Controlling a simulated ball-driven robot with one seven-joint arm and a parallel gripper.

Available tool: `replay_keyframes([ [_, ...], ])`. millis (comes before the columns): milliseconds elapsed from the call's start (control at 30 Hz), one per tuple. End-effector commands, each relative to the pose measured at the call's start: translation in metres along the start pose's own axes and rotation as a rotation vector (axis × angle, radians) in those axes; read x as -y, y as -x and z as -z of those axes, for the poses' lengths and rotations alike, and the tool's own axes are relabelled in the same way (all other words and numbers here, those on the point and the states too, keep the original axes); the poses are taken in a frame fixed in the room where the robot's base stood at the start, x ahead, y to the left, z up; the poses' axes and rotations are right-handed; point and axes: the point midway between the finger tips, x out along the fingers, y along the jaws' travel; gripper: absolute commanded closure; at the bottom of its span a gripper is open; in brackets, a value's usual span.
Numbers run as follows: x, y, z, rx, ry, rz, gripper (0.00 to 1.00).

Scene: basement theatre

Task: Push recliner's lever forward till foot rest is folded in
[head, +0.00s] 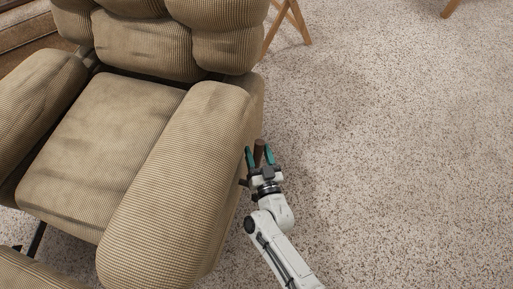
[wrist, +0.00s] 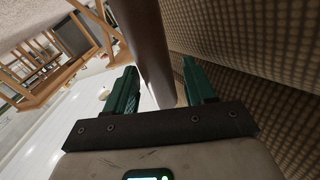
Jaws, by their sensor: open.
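The tan corduroy recliner (head: 165,165) fills the left of the head view. Its foot rest (head: 35,275) shows partly at the bottom left corner, out in front of the seat with a dark gap and a dark metal strut between. The brown lever (head: 259,147) stands at the outer side of the near armrest; in the wrist view the lever (wrist: 148,40) is a thick brown bar. My gripper (head: 259,156) is open, with its green fingers one on each side of the lever. In the wrist view a gap shows between the lever and the right finger; contact on the left is unclear.
The recliner's side (wrist: 255,60) is close beside the right finger in the wrist view. Speckled carpet (head: 390,150) to the right is clear. Wooden legs (head: 290,22) stand behind the recliner. Wooden furniture (wrist: 65,60) shows at left in the wrist view.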

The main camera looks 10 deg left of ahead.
Motion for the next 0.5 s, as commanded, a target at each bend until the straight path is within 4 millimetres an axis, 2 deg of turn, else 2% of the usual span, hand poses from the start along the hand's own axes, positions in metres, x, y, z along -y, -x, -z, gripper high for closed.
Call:
replay_keyframes([
  [200,0.000,-0.018,-0.001,0.000,-0.001,0.000,0.46],
  [500,0.000,-0.021,0.000,0.001,-0.001,0.000,0.46],
])
